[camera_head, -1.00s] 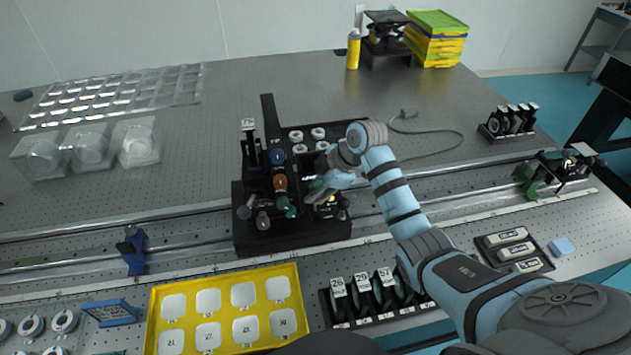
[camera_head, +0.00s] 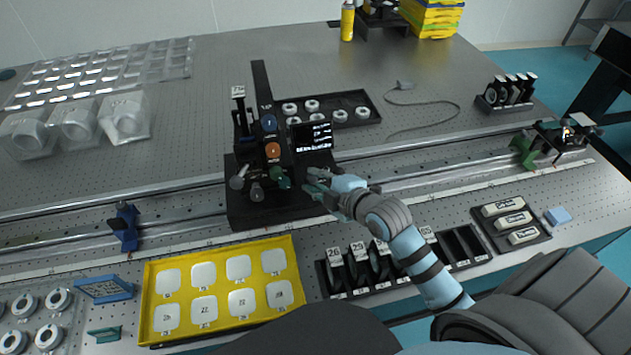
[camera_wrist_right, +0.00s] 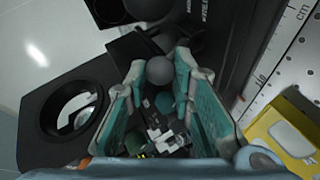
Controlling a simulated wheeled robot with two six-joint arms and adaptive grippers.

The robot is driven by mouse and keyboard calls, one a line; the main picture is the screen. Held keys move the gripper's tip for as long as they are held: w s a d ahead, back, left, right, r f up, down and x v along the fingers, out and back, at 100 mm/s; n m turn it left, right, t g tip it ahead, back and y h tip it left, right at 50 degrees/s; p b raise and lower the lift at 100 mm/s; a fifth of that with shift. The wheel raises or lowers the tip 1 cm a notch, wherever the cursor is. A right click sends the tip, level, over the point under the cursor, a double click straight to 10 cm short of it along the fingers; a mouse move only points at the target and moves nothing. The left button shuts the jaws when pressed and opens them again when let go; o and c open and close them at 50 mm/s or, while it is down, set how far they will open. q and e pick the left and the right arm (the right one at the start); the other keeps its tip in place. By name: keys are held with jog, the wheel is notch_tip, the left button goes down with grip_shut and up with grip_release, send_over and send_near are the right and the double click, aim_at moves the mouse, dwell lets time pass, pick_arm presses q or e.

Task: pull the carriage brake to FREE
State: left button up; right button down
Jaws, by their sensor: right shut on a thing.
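The black carriage (camera_head: 245,210) sits on the long rail, with a lit screen (camera_head: 312,137) at its right. Its front carries blue (camera_head: 270,123), orange (camera_head: 273,151) and green (camera_head: 282,179) knobs and grey ball-ended levers (camera_head: 237,183). My right gripper (camera_head: 312,182) is at the carriage's right front, beside the green knob. In the right wrist view a grey ball (camera_wrist_right: 159,70) and a green knob (camera_wrist_right: 165,102) show between the teal fingers (camera_wrist_right: 163,85). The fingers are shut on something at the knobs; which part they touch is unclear. I cannot read any brake label. My left gripper is not in view.
A yellow tray (camera_head: 150,306) of white pieces lies in front of the rail, beside a black rack (camera_head: 327,283) of labelled discs. A blue post (camera_head: 125,228) stands on the rail at left, a green holder (camera_head: 523,148) at right.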

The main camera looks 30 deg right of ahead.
jog(key=shift+s+f+t+b, duration=0.2)
jog(key=shift+f+t+b, duration=0.05)
jog(key=shift+t+b, duration=0.15)
jog(key=c, duration=1.4)
grip_release()
jog(key=v, duration=1.2)
